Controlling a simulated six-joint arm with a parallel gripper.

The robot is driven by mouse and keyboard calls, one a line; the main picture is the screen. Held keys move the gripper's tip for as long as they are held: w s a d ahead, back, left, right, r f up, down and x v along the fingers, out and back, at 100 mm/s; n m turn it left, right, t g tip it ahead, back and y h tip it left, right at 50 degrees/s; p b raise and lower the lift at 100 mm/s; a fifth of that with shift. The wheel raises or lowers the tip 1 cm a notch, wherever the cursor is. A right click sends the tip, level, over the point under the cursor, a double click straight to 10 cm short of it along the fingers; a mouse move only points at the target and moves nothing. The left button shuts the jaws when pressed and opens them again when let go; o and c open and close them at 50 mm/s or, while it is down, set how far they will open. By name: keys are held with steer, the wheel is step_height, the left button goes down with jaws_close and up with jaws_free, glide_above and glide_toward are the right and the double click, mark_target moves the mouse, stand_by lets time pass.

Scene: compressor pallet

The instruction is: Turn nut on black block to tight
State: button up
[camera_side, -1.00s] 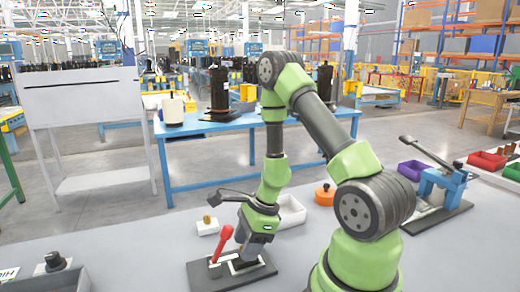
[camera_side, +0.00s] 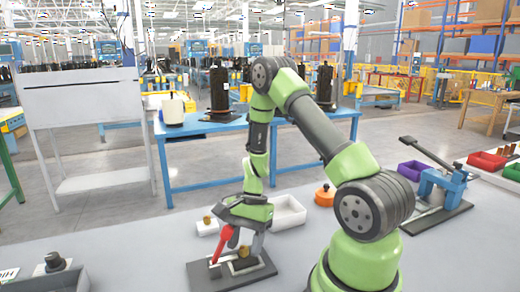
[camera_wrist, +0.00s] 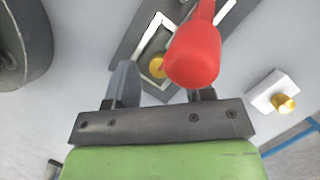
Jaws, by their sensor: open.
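A flat black block (camera_side: 205,277) lies on the grey table, with a white outline and a brass nut (camera_side: 243,252) on it. A red handle (camera_side: 221,245) stands tilted on the same block, left of the nut. My gripper (camera_side: 243,237) is above the block, close over the nut and beside the handle. In the wrist view, the brass nut (camera_wrist: 157,66) shows beyond the gap between the fingers of my open gripper (camera_wrist: 163,82), with nothing held. The red handle (camera_wrist: 193,58) is close to the camera and hides part of the right finger and block.
A white block with a brass piece (camera_side: 208,225) stands behind the black block. A white tray (camera_side: 288,214) and an orange round part (camera_side: 325,195) lie further back. A blue clamp (camera_side: 440,190) is at right.

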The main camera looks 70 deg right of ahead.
step_height(320, 180, up, 14)
steer(key=n+h, duration=0.1)
steer(key=n, duration=0.2)
steer(key=s+a+r+n+t+h, duration=0.1)
steer(key=s+a+r+n+t, duration=0.6)
steer(key=a+r+n, duration=0.4)
steer(key=shift+s+a+r, duration=0.45)
steer(key=shift+s+r, duration=0.25)
steer(key=shift+r, duration=0.2)
steer(key=shift+w, duration=0.1)
